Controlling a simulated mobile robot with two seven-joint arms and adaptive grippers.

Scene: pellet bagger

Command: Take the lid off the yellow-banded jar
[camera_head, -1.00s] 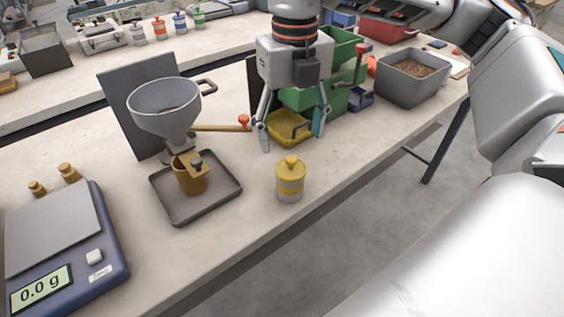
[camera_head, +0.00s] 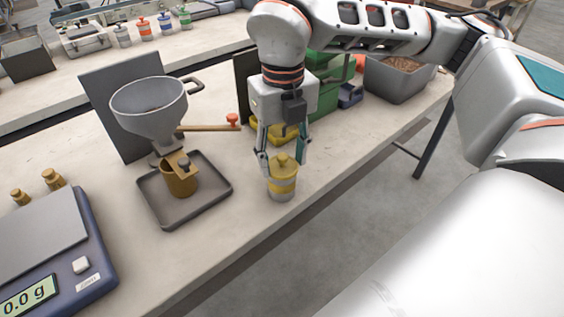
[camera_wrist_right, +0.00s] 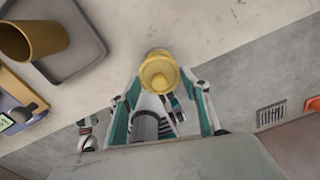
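The yellow-banded jar (camera_head: 282,188) stands upright near the front edge of the bench, with its yellow knobbed lid (camera_head: 283,165) on top. My right gripper (camera_head: 283,162) points down over it, open, with one finger on each side of the lid. In the right wrist view the lid (camera_wrist_right: 159,73) shows from above, at the far end of the spread fingers (camera_wrist_right: 161,88). I cannot tell whether either finger touches it. My left gripper is not in view.
Left of the jar, a grey tray (camera_head: 215,205) holds a brown cup (camera_head: 179,180) under a grey funnel (camera_head: 150,110). A scale (camera_head: 85,280) sits at the front left. A yellow bin (camera_head: 282,134) and green bins (camera_head: 325,72) stand behind the gripper. The bench beside the jar is clear.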

